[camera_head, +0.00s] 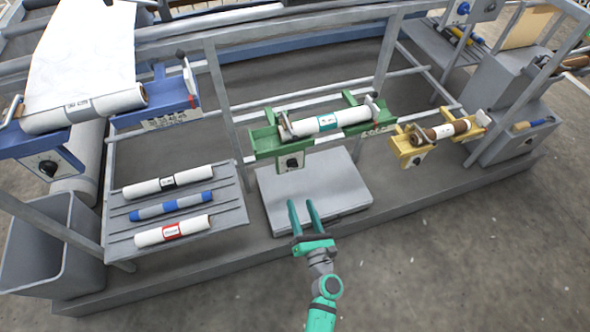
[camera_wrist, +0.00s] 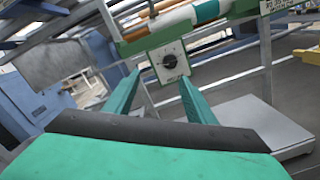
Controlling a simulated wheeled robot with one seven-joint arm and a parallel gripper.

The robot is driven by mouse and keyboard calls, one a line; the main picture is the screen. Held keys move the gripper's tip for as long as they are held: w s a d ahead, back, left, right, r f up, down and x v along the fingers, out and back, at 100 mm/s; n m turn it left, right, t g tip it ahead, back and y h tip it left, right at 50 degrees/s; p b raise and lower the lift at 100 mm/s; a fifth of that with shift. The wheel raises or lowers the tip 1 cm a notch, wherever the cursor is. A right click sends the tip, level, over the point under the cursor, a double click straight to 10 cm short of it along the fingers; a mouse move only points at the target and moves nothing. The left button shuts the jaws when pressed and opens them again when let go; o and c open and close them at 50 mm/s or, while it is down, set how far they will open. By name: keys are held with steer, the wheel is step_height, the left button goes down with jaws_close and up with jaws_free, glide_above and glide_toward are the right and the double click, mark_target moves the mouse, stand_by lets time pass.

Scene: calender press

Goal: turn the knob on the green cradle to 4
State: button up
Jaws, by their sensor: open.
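The green cradle (camera_head: 262,142) stands at the middle of the press frame and holds a white roll with a teal label (camera_head: 328,122). Its black knob (camera_head: 291,162) sits on a pale dial plate hanging below the cradle's left end. In the wrist view the knob (camera_wrist: 169,61) is ahead, between my fingertips in the picture but beyond them; its pointer and numbers are too small to read. My gripper (camera_head: 303,203) is open and empty, in front of and below the knob, apart from it.
A grey platform (camera_head: 315,195) lies below the green cradle. A slatted rack (camera_head: 228,206) with several rolls is to the left. A yellow cradle (camera_head: 405,148) with its own knob is to the right, and a blue cradle (camera_head: 189,92) to the left.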

mark_target(294, 167)
steer(key=w+n, duration=0.1)
steer(key=w, duration=0.4)
steer(key=w+a+n, duration=0.1)
steer(key=w+n, duration=0.1)
steer(key=w, duration=0.3)
steer(key=w+a+f+n, duration=0.1)
steer(key=w, duration=0.4)
steer(key=shift+w+g, duration=0.3)
steer(key=shift+w, duration=0.05)
steer(key=c, duration=1)
